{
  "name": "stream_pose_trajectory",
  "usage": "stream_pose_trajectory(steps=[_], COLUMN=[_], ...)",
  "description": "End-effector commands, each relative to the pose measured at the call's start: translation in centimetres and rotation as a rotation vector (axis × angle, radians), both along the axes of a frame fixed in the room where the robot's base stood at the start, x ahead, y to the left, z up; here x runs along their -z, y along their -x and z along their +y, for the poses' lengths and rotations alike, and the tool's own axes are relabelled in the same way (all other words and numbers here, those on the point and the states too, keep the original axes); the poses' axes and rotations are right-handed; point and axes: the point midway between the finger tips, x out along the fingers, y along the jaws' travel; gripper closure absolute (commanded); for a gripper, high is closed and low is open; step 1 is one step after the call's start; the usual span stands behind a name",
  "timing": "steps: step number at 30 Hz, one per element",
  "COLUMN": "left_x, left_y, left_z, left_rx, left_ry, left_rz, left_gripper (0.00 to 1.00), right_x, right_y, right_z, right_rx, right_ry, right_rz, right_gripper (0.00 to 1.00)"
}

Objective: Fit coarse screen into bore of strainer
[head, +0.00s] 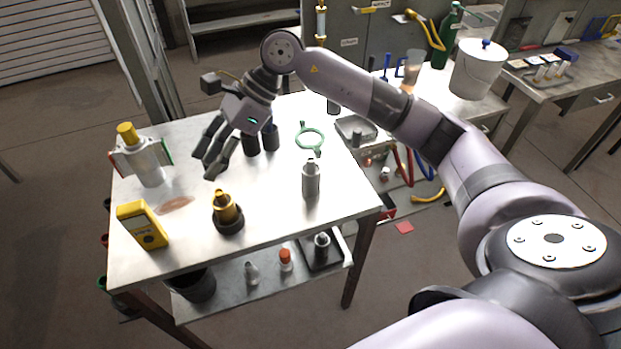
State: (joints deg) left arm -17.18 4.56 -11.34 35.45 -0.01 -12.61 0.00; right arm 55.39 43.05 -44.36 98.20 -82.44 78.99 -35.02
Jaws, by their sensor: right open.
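My right gripper (206,168) reaches in from the upper right, its fingers apart and pointing down over the middle left of the worktable (275,205). Nothing shows between the fingers. A brass fitting (225,205), which may be the strainer, stands upright in a black round base near the table's front edge, below the gripper in the picture. Two dark cylinders (271,136) stand just right of the gripper, partly hidden by it. I cannot tell whether either is the coarse screen. My left gripper is not in view.
A silver bottle (311,180) and green ring tool (310,137) stand or lie on the right half. A yellow meter (142,225) and a silver canister with a yellow cap (146,160) are at left. The lower shelf (270,295) holds bottles.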

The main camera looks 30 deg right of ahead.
Motion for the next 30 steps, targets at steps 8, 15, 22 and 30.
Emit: stream_pose_trajectory(steps=[8, 15, 22, 30], left_x=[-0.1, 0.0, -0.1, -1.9], left_y=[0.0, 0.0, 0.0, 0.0], left_z=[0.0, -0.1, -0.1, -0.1], left_rx=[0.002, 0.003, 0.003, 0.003], left_ry=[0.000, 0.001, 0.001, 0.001], left_rz=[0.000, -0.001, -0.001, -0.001], left_gripper=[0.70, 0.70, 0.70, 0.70], right_x=[-2.7, -3.2, 0.9, 6.1], right_y=[-1.1, -0.2, -0.1, -0.1], right_z=[-18.0, -22.0, -21.9, -21.9], right_rx=[0.015, 0.032, 0.030, 0.031], right_ry=[0.652, 0.781, 0.778, 0.778], right_rz=[0.021, 0.071, 0.074, 0.072], right_gripper=[0.59, 0.59, 0.59, 0.59])
